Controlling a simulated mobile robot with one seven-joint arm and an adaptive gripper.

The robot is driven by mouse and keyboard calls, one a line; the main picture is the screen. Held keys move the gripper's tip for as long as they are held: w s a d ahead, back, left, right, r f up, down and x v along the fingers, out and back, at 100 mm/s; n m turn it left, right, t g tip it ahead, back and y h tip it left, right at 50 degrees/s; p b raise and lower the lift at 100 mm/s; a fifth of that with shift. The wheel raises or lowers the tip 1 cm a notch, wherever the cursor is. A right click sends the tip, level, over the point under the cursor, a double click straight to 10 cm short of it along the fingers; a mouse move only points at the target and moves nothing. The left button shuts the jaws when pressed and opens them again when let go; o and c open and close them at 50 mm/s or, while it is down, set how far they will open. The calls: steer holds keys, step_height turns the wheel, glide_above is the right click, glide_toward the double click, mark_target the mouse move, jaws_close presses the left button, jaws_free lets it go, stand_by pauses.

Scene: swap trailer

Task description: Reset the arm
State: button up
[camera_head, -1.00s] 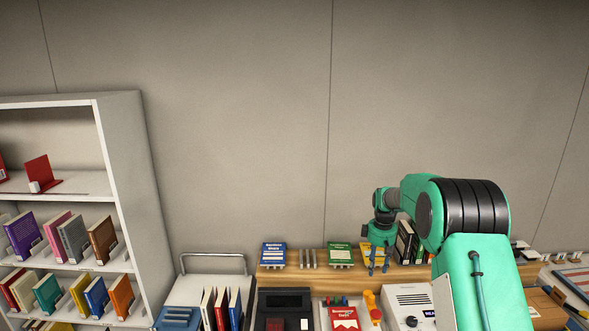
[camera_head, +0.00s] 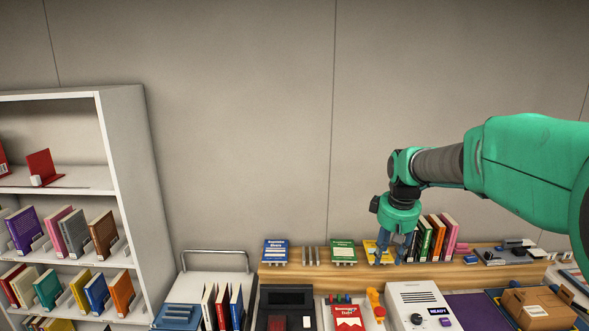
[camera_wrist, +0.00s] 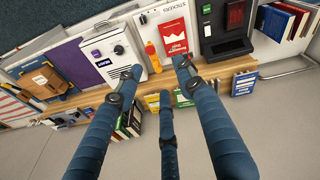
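My gripper (camera_head: 384,250) hangs pointing down from my green arm, in front of the wooden shelf in the head view. In the wrist view its blue fingers (camera_wrist: 158,78) are spread apart with nothing between them. The fingers stand above the shelf and worktop without visible contact. In the head view they partly cover a yellow card (camera_head: 371,247) on the shelf.
A wooden shelf (camera_head: 295,276) holds a blue card (camera_head: 275,251), a green card (camera_head: 343,252) and several upright books (camera_head: 437,236). Below are a white device (camera_head: 415,301), a red booklet (camera_head: 348,317) and a cardboard box (camera_head: 537,307). A white bookcase (camera_head: 126,150) stands left. The wall space above is clear.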

steer(key=s+a+r+m+t+b, duration=0.1)
steer(key=s+a+r, duration=0.1)
steer(key=s, duration=0.8)
steer(key=s+a+r+m+t+b, duration=0.1)
steer(key=s+r+b, duration=0.1)
steer(key=s, duration=0.8)
steer(key=s+f+m, duration=0.1)
steer(key=s+f, duration=0.1)
steer(key=s, duration=0.3)
steer(key=s+a+f+m+b, duration=0.1)
steer(key=s+f, duration=0.1)
steer(key=s, duration=0.4)
steer(key=s+a+f+m+t+b, duration=0.1)
steer(key=s+f, duration=0.1)
steer(key=s, duration=0.4)
steer(key=shift+f, duration=0.4)
